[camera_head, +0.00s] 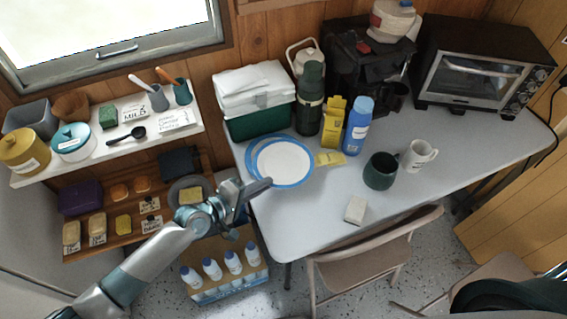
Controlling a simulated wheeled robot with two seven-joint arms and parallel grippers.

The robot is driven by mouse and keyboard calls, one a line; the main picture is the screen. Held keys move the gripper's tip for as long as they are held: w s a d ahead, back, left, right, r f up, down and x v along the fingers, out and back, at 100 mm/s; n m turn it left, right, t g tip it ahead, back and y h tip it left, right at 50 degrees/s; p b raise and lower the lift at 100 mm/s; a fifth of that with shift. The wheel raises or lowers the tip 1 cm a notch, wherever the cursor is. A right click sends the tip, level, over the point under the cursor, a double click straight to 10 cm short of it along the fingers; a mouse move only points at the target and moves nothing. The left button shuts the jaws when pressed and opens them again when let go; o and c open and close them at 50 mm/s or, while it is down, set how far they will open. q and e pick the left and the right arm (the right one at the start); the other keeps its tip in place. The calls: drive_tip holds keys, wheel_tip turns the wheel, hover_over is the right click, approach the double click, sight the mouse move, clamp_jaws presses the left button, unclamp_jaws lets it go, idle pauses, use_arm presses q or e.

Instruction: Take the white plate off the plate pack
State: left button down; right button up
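The white plate (284,162) has a blue rim and lies near the left end of the grey table. Blue rims of other plates, the plate pack (252,153), show at its upper left, mostly hidden beneath it. My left gripper (262,187) comes in from the lower left, at the table's left edge. A dark fingertip is by the plate's lower left rim. I cannot tell whether it touches the rim or how far apart the fingers are. My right gripper is not in view.
A green-and-white cooler (258,112), a dark green flask (309,100), a yellow carton (333,122) and a blue bottle (357,127) stand behind the plate. A dark mug (380,171) and a white mug (419,155) stand to the right. A chair (372,250) is at the front.

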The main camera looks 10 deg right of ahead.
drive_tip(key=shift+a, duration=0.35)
use_arm(q)
drive_tip(key=shift+r, duration=0.55)
drive_tip(key=r, duration=0.3)
drive_tip(key=shift+s+d+r, duration=0.25)
drive_tip(key=shift+d, duration=0.1)
drive_tip(key=s+d+r, duration=0.5)
drive_tip(key=d+r, duration=0.1)
drive_tip(key=d, duration=0.3)
drive_tip(key=shift+s+r+b, duration=0.25)
drive_tip(key=shift+s+b, duration=0.05)
drive_tip(key=shift+b, duration=0.15)
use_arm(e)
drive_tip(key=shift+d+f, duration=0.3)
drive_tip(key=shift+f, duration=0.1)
use_arm(q)
drive_tip(key=shift+d, duration=0.1)
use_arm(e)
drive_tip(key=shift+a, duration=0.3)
